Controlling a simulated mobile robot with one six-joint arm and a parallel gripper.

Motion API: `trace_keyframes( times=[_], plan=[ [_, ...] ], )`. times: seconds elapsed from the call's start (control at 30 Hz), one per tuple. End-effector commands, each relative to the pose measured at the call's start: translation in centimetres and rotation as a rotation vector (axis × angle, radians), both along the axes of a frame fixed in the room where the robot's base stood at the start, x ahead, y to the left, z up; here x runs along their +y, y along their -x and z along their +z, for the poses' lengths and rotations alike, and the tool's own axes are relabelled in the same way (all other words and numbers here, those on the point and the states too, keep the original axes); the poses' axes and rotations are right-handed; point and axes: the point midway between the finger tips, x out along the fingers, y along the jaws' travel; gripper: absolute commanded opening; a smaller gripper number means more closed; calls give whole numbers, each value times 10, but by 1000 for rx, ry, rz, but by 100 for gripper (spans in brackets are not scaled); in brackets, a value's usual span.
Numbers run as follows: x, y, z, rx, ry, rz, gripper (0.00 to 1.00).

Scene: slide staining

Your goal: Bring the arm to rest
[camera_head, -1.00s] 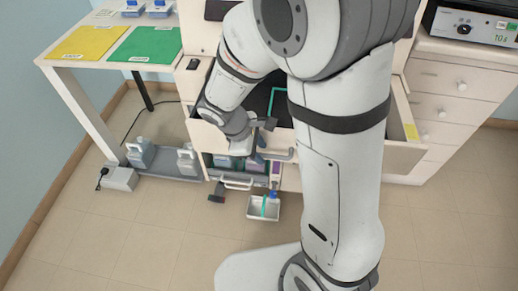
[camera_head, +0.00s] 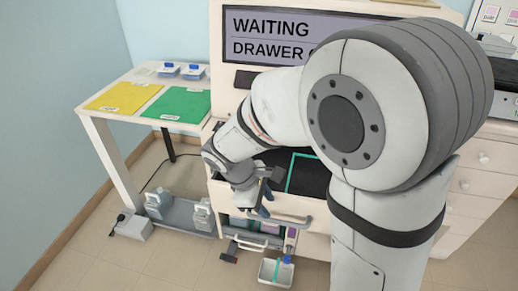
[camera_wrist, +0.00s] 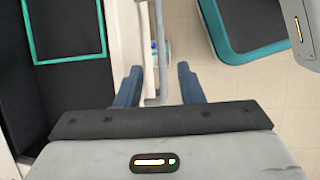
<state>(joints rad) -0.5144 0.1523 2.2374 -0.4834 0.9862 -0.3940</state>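My gripper (camera_head: 264,198) is at the front of the white workstation, beside the edge of its open drawer. In the wrist view its two blue-grey fingers (camera_wrist: 160,78) are apart with nothing held between them. A grey handle bar (camera_wrist: 163,45) shows between and beyond the fingers; I cannot tell how close it is. My arm is bent and stretches across the right half of the head view, hiding part of the workstation. The screen (camera_head: 270,35) reads "WAITING" and "DRAWER", with the rest hidden by my arm.
The drawer's dark inside has a green outline (camera_wrist: 68,60). A small white tray (camera_head: 268,273) is low in front. A side table at left holds yellow (camera_head: 123,97) and green (camera_head: 178,105) mats. Bottles (camera_head: 158,204) stand on a low grey shelf. Floor shows at lower left.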

Motion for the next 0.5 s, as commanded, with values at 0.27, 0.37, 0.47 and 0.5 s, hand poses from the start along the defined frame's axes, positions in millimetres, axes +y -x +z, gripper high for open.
trace_keyframes(
  times=[0.27, 0.37, 0.47, 0.5],
  plan=[
    [-19, 9, 36, -48, -64, -138, 34],
    [-40, 22, 74, -109, -145, -318, 34],
    [-62, 40, 114, -182, -242, -530, 34],
    [-69, 48, 128, -212, -280, -614, 34]
  ],
)
